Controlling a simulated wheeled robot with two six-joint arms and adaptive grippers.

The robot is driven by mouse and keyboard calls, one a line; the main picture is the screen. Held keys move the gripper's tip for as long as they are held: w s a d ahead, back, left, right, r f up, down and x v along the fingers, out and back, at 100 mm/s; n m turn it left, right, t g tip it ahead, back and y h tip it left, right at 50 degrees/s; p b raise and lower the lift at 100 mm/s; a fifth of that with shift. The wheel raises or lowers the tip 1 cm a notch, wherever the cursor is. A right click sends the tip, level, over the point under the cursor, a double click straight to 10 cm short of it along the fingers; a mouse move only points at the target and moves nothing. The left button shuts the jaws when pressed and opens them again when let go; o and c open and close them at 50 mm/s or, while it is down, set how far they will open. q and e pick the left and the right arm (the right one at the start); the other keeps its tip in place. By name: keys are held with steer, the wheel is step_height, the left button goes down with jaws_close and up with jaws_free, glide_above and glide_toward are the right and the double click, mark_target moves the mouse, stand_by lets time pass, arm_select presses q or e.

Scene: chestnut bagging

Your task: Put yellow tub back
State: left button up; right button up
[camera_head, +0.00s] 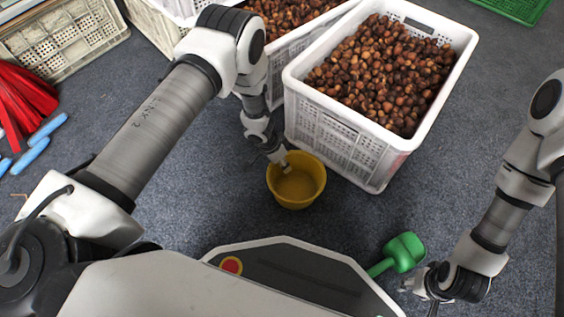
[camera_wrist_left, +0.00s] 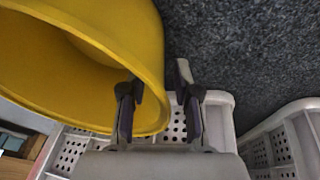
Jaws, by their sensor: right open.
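The yellow tub (camera_head: 297,187) stands upright and looks empty on the floor, in front of the white crates. My left gripper (camera_head: 284,163) is at the tub's back-left rim. In the left wrist view the yellow tub (camera_wrist_left: 95,60) fills the upper left. The left gripper's fingers (camera_wrist_left: 157,88) are apart, with the tub's rim edge between them and a visible gap. I cannot tell whether either finger touches the tub. My right gripper (camera_head: 412,287) is open at the lower right, close to a green scoop.
A white crate (camera_head: 340,118) full of chestnuts stands just behind the tub, with another crate (camera_head: 283,46) of chestnuts beside it. The green scoop (camera_head: 402,252) lies at lower right. Red bags (camera_head: 25,95) and blue-handled items (camera_head: 30,155) lie at left. Floor right of the tub is clear.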

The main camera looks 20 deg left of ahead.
arm_select(q)
steer(key=p+v, duration=0.6)
steer(key=v, duration=0.6)
steer(key=shift+p, duration=0.35)
steer(key=s+a+r+n+g+y, duration=0.1)
steer(key=s+a+n, duration=0.25)
steer(key=s, duration=0.95)
steer(key=s+a+r+n+y, duration=0.2)
steer(key=s+n, duration=0.2)
steer(key=s, duration=0.8)
step_height(320, 180, up, 44)
steer(key=p, duration=4.4)
steer(key=shift+s, duration=0.2)
steer(key=shift+d, duration=0.15)
